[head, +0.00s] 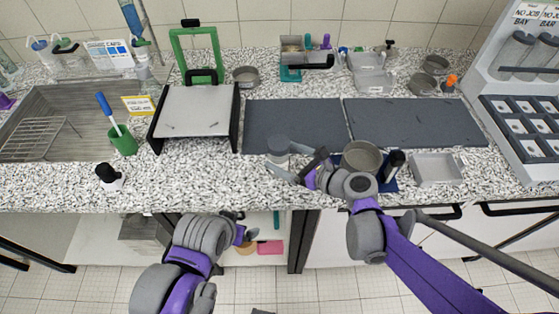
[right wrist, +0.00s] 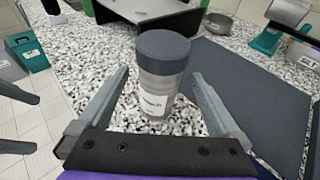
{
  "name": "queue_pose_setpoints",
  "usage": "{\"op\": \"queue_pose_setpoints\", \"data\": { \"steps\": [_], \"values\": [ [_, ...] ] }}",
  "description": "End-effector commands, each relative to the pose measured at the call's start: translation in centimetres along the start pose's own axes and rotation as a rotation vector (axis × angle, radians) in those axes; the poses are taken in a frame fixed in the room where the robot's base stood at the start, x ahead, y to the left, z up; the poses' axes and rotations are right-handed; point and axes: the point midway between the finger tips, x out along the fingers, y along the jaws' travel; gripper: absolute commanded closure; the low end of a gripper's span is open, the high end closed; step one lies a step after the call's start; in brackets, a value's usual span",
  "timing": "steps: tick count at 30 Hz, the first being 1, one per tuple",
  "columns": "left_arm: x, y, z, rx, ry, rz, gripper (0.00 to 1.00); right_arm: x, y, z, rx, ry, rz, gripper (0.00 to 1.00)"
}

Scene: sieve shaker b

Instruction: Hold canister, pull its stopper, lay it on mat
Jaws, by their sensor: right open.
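The canister (right wrist: 157,95) is a clear, pale cylinder with a white label and a wide dark grey stopper (right wrist: 164,45) on top. It stands upright on the speckled counter, by the front left corner of a dark grey mat (head: 295,122); this mat also shows in the right wrist view (right wrist: 255,105). In the head view the stopper (head: 278,142) shows near my right gripper (head: 293,160). My right gripper is open, its fingers reaching toward either side of the canister, with visible gaps. My left gripper (head: 241,234) hangs low in front of the counter; its fingers are unclear.
A second dark mat (head: 415,122) lies to the right. A round sieve pan (head: 362,157) and a black-handled item (head: 395,163) stand by my right wrist. A metal tray (head: 436,169) sits further right. A green cup with a brush (head: 123,141) stands left.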

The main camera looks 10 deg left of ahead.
Motion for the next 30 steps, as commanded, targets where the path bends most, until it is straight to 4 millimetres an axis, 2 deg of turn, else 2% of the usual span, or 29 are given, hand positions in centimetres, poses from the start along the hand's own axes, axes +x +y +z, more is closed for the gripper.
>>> {"op": "queue_pose_setpoints", "data": {
  "steps": [5, 15, 23, 26, 30],
  "values": [
    [-0.1, 0.0, -0.1, 0.001, 0.0, 0.0, 0.04, 1.3, 0.0, 0.0, 0.0, -0.001, 0.001, 0.0],
    [-0.6, 0.0, -0.6, 0.002, 0.004, 0.0, 0.04, 5.6, -0.1, -0.4, 0.0, -0.001, 0.001, 0.0],
    [-0.6, 0.0, -0.6, 0.002, 0.003, 0.0, 0.04, 5.8, -0.1, -0.4, 0.001, -0.001, -0.001, 0.0],
    [-0.6, 0.0, -0.6, 0.002, 0.003, 0.0, 0.04, 5.8, -0.1, -0.4, 0.001, -0.001, -0.001, 0.15],
    [-0.6, 0.0, -0.6, 0.002, 0.003, 0.0, 0.04, 5.8, -0.1, -0.4, 0.001, -0.001, -0.001, 0.4]
  ]
}}
